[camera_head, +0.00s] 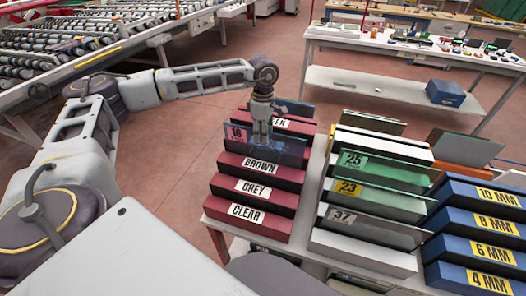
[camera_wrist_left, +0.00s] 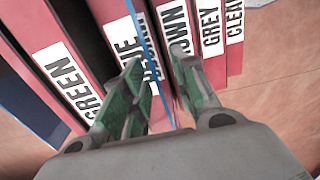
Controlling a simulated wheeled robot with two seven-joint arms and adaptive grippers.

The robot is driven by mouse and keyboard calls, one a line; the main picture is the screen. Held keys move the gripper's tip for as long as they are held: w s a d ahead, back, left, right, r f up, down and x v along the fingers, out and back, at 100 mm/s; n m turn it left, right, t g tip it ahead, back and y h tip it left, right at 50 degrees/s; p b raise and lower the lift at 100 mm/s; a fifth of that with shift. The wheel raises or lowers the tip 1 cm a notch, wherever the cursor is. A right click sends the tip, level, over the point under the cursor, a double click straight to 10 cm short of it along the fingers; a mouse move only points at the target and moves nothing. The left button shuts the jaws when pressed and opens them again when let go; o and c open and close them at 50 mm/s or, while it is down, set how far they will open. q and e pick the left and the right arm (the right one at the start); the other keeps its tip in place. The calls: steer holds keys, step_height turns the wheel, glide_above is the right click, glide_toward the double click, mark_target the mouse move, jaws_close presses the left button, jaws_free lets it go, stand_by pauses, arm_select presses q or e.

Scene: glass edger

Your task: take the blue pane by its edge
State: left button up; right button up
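The blue pane (camera_head: 290,151) stands upright in the red rack, in front of my left gripper in the head view, with a pink "16" tag at its left. In the left wrist view the blue pane (camera_wrist_left: 153,52) shows edge-on as a thin blue line. My left gripper (camera_head: 261,138) points down at the rack. Its green-padded fingers (camera_wrist_left: 160,88) are apart, one on each side of the pane's edge, with gaps visible. The BLUE label is partly hidden by a finger. My right gripper is not in view.
The red rack (camera_head: 246,211) has slots labelled BROWN, GREY and CLEAR in front. Another bluish pane (camera_head: 296,107) stands behind. A rack with numbered panes (camera_head: 358,165) and a blue thickness rack (camera_head: 480,223) stand to the right. A white bench (camera_head: 400,42) is farther back.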

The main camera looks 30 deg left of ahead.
arm_select(q)
steer(key=shift+f, duration=0.1)
stand_by(0.4)
jaws_close()
